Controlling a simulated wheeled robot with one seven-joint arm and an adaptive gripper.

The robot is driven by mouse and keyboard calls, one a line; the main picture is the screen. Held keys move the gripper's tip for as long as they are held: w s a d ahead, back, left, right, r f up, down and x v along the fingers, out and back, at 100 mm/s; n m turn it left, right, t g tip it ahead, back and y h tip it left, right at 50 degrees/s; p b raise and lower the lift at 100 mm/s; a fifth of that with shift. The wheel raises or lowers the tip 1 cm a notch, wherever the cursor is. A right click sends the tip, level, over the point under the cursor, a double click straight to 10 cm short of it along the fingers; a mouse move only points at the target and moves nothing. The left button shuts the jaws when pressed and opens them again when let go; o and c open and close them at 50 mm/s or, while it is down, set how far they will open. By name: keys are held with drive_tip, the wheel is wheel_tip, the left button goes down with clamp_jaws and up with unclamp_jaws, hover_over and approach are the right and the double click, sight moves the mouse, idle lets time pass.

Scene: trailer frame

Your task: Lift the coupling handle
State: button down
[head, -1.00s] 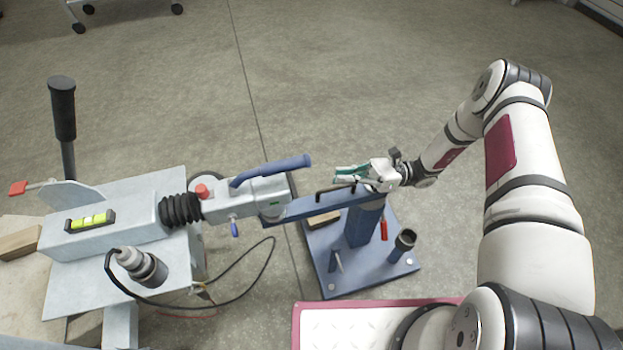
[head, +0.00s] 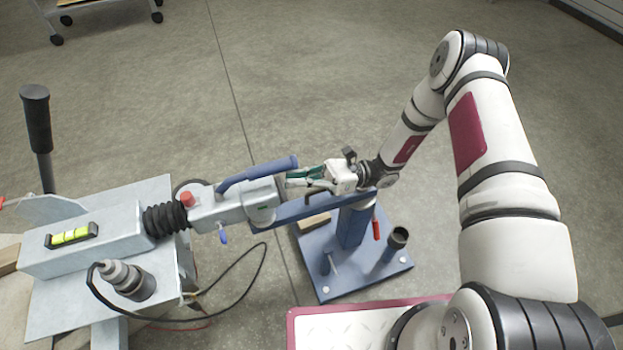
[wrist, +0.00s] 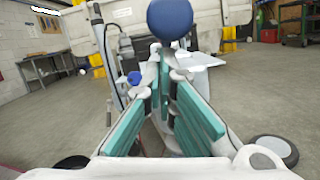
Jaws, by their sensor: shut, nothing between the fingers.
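The coupling handle (head: 262,171) is a blue bar on top of the grey coupling head (head: 232,204). It slants up to the right and ends in a rounded grip. My gripper (head: 290,180), with green finger pads, is right of the coupling head, by the handle's free end. In the wrist view, the handle's round blue end (wrist: 171,18) stands at the top, beyond and above the fingertips (wrist: 163,55). The fingers are shut and hold nothing. Whether they touch the handle or coupling cannot be told.
A blue stand (head: 353,228) with a horizontal bar (head: 318,209) is under my gripper. A black bellows (head: 165,219), a red button (head: 187,199) and a small blue lever (head: 223,237) are on the coupling's left part. A black-gripped lever (head: 38,130) stands at far left.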

drive_tip(key=shift+s+a+r, duration=0.1)
drive_tip(key=shift+a, duration=0.25)
drive_tip(key=shift+r, duration=0.15)
drive_tip(key=shift+r+h+p, duration=0.4)
drive_tip(key=shift+r+p, duration=0.05)
drive_tip(key=shift+p, duration=0.35)
drive_tip(key=shift+r, duration=0.2)
drive_tip(key=s+a+r+t+h+p, duration=0.1)
drive_tip(key=a+r+h+p, duration=0.2)
drive_tip(key=r+p, duration=0.3)
drive_tip(key=s+a+r+t+h+p, duration=0.1)
drive_tip(key=a+r+h+p, duration=0.2)
drive_tip(key=p, duration=1)
drive_tip(key=shift+a+r+h, duration=0.25)
drive_tip(key=shift+r+h, duration=1.25)
drive_tip(key=shift+r, duration=0.55)
drive_tip(key=shift+a+r, duration=0.1)
drive_tip(key=shift+a, duration=0.05)
